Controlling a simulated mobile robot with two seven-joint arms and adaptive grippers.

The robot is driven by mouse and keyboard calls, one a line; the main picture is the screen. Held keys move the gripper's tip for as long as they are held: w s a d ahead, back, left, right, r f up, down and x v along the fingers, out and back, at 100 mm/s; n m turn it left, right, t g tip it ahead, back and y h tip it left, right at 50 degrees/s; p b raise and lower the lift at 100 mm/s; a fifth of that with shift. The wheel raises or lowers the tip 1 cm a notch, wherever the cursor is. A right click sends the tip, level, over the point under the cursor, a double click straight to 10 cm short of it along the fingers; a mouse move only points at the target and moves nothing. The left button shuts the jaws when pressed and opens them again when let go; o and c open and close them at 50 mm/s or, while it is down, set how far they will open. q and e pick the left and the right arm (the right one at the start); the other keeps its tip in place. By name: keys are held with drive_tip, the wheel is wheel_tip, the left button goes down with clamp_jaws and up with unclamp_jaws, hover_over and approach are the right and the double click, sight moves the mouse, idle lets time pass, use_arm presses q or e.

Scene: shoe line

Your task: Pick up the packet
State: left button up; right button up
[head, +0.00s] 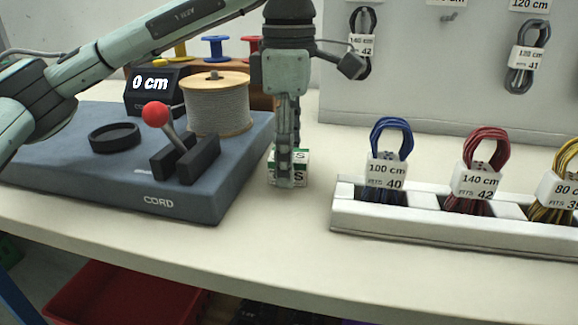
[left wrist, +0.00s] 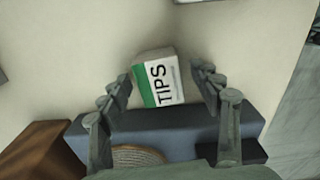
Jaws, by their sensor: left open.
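The packet (left wrist: 158,80) is a small white and green box marked TIPS, lying on the table. In the left wrist view it sits between the two fingers of my left gripper (left wrist: 160,90), with a gap on each side. In the head view the packet (head: 301,168) is mostly hidden behind the fingers of my left gripper (head: 287,183), which points straight down at it. My left gripper is open and holds nothing. My right gripper is not in view.
The blue-grey cord machine (head: 215,190) with a red-knobbed lever and a spool (head: 218,108) stands left of the packet. A white rack (head: 345,210) of lace bundles stands to the right. The table (head: 270,235) is clear in front of the packet.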

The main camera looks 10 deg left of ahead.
use_arm(q)
drive_tip(key=shift+f, duration=0.15)
drive_tip(key=shift+c, duration=0.4)
drive_tip(key=c, duration=1.2)
drive_tip(key=shift+c, duration=0.2)
